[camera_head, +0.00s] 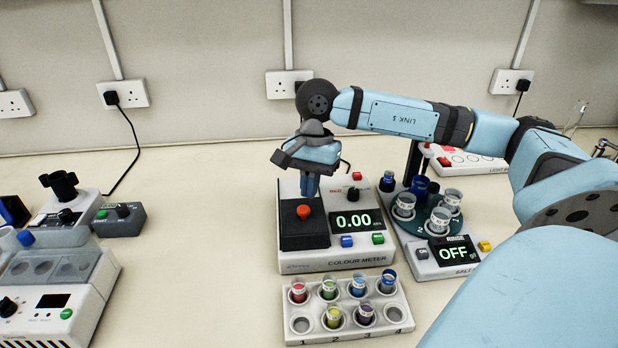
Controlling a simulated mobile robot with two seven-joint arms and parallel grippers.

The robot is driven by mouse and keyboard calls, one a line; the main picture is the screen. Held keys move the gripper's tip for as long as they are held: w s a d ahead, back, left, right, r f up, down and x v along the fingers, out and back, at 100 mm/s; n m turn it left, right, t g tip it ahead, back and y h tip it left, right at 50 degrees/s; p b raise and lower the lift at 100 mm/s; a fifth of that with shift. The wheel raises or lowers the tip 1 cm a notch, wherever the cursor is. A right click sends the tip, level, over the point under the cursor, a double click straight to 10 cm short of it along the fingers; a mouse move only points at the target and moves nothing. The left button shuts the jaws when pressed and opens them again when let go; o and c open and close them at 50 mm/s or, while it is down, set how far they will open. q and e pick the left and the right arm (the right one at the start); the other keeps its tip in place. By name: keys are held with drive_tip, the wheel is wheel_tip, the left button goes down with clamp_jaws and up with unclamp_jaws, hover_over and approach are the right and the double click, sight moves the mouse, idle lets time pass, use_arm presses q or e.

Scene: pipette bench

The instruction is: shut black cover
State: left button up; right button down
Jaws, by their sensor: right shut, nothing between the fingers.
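The black cover (296,234) with its orange-red knob (304,212) is on the left part of the white colour meter (334,263). It looks flat and down on the meter. My right gripper (310,195) points down just behind the knob, over the back part of the cover. Its fingers are shut and empty. I cannot tell whether the fingertips touch the cover. My left gripper is out of view.
A vial rack (347,331) with several coloured vials stands in front of the meter. A dark carousel of cups (431,228) with an OFF display is to the right. A grey-white device (52,300) is at the left. The bench between is clear.

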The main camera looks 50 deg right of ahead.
drive_tip(key=s+v, duration=0.1)
drive_tip(key=v, duration=1.1)
drive_tip(key=shift+w+r, duration=0.15)
drive_tip(key=shift+w, duration=0.3)
drive_tip(key=shift+a, duration=0.1)
